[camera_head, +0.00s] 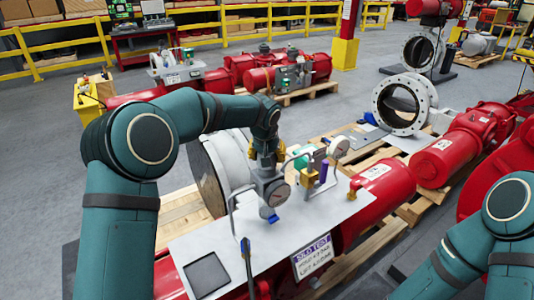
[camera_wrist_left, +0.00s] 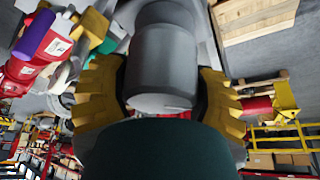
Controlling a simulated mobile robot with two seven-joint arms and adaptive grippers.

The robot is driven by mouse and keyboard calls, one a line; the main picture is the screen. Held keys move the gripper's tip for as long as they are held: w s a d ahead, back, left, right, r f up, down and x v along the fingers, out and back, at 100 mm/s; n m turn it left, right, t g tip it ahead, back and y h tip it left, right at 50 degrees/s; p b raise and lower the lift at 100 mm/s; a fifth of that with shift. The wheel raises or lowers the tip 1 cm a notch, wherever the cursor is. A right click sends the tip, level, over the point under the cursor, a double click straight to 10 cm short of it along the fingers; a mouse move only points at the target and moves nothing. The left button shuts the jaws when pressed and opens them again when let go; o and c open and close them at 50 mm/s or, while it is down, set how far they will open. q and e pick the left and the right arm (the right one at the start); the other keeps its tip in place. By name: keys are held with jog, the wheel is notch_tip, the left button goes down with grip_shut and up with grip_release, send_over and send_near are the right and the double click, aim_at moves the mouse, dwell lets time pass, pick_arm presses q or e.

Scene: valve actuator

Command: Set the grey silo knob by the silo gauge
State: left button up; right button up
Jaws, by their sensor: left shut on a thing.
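My left gripper (camera_head: 267,158) reaches over the pale panel from above, its yellow fingers pointing down above the silo gauge. In the left wrist view its two yellow fingers (camera_wrist_left: 160,88) flank the grey silo knob (camera_wrist_left: 160,60), a smooth grey cylinder, and are shut on it. In the head view the knob is mostly hidden by the fingers. The silo gauge (camera_head: 276,194) is a round dial on grey fittings just below the gripper; its needle reading is too small to tell. A white silo test sign (camera_head: 312,257) hangs at the panel's front edge. My right gripper is out of view.
The pale panel (camera_head: 215,238) carries pipes, a brass valve (camera_head: 308,184), a purple cylinder (camera_head: 323,171) and another gauge (camera_head: 340,146) close to the right of my left gripper. A thin upright lever (camera_head: 247,255) stands at the front. Red actuators (camera_head: 385,185) lie on pallets around.

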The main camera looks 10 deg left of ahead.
pick_arm(q)
jog(key=m+p, duration=0.1)
jog(key=m+h+p, duration=0.1)
jog(key=m, duration=0.1)
jog(key=shift+r, duration=0.25)
jog(key=shift+d+f+m+h+p, duration=0.15)
jog(key=shift+m+h+p, duration=0.55)
jog(key=shift+m+p, duration=0.8)
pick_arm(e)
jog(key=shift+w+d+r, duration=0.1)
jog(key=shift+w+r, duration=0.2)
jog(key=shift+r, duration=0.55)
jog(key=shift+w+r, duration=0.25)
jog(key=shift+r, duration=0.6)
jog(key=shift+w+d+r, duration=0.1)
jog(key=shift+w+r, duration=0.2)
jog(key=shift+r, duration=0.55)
pick_arm(q)
jog(key=o, duration=1.2)
jog(key=v, duration=1.2)
jog(key=shift+w, duration=0.2)
